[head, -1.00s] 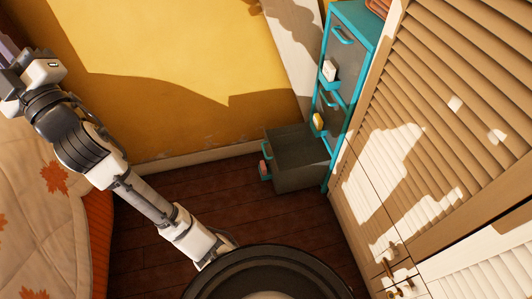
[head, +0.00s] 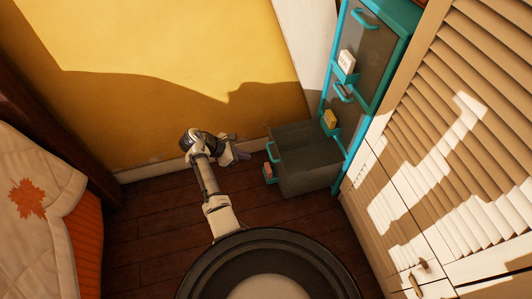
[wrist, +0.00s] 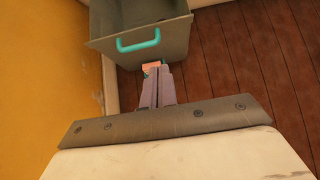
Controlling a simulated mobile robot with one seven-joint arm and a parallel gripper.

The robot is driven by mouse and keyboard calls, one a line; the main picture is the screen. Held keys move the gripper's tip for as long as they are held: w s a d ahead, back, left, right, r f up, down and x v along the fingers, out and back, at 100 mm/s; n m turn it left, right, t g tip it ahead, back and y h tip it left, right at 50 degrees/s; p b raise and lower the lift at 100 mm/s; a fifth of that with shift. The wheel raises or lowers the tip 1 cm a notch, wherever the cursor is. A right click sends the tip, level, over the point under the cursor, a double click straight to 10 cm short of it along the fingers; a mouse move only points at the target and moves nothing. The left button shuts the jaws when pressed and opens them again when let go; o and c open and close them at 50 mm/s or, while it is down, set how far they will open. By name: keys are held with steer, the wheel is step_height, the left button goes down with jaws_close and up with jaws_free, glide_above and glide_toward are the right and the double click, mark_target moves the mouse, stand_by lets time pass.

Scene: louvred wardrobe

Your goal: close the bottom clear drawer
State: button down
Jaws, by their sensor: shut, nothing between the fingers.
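The bottom clear drawer (head: 306,160) is a grey see-through box with a teal handle, pulled out from the teal-framed cabinet (head: 384,75) low over the floor. In the wrist view its front (wrist: 150,40) and teal handle face me at the top. My gripper (head: 243,155) is just left of the drawer front, apart from it in the head view. In the wrist view my gripper (wrist: 157,72) shows its fingers together and empty, pointing at the drawer front below the handle. A small pink and teal label holder (head: 269,172) is at the drawer's front, partly hidden by the fingers in the wrist view.
Upper drawers of the cabinet look shut, with labels (head: 331,119). A louvred wardrobe (head: 470,120) stands at the right. A bed (head: 40,220) is at the left. The yellow wall (head: 190,60) is behind, and dark wooden floor (head: 150,220) lies free between.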

mark_target(281, 160)
steer(key=x, duration=0.4)
steer(key=d+r+b+x, duration=0.1)
steer(key=x, duration=0.3)
steer(key=b+x, duration=0.1)
steer(key=x, duration=0.3)
steer(key=shift+d+r, duration=0.2)
steer(key=shift+w+d, duration=0.25)
steer(key=shift+d, duration=0.25)
steer(key=w+d, duration=0.3)
steer(key=d, duration=0.7)
steer(key=w+d, duration=0.3)
steer(key=d, duration=0.7)
steer(key=shift+w, duration=0.2)
